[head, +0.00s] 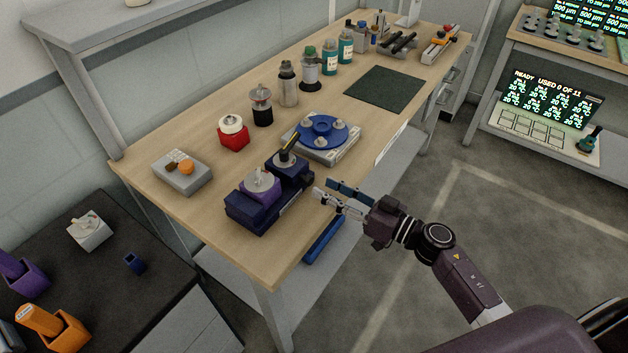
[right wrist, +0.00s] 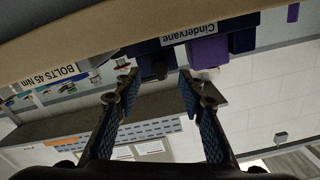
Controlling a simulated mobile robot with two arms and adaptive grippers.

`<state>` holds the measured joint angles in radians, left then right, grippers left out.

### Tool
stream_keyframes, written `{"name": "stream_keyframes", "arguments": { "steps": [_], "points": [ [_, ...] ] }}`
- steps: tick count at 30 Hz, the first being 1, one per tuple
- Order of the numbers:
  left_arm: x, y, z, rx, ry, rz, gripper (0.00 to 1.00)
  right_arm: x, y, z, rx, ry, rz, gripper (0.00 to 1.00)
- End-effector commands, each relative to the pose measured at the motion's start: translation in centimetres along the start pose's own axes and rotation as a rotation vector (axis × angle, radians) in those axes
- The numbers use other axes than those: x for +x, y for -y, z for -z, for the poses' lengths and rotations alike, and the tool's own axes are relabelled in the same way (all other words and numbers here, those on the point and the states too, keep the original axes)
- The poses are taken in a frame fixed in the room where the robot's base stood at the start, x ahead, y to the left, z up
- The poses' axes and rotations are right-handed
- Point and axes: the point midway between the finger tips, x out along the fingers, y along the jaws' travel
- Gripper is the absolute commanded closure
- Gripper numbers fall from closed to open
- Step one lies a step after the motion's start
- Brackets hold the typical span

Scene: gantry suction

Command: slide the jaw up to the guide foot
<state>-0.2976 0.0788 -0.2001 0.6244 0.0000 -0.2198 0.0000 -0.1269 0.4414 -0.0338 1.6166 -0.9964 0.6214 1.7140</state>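A dark blue fixture (head: 248,212) stands at the near front edge of the wooden bench. A purple block (head: 262,187) with a round metal piece on top sits at its left end. A blue block (head: 285,165) with a black-and-yellow handle (head: 290,143) stands at its right end. I cannot tell for sure which part is the jaw or the guide foot. My right gripper (head: 323,189) is open and empty, just off the bench edge, right of the fixture. In the right wrist view its open fingers (right wrist: 152,90) point toward the fixture's "Cindervane" label (right wrist: 210,29) and a dark knob (right wrist: 160,70). My left gripper is out of view.
A blue-topped round turntable (head: 322,132) stands behind the fixture. A red block (head: 233,134), a grey box (head: 182,174) and several bottles stand farther back. A dark mat (head: 386,88) lies to the right. The floor right of the bench is clear.

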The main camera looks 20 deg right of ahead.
Motion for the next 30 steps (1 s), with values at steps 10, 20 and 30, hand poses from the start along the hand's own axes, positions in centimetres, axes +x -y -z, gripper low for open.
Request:
{"name": "stream_keyframes", "arguments": {
  "steps": [10,20,30],
  "points": [
    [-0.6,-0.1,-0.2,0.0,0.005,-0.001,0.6,4.5,0.0,0.1,0.0,-0.002,-0.002,0.63],
    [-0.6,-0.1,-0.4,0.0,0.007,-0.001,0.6,4.8,0.0,0.0,-0.001,-0.001,-0.002,0.66],
    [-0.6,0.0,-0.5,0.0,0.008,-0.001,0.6,4.7,-0.1,0.0,-0.001,-0.001,-0.002,1.0]
  ]
}}
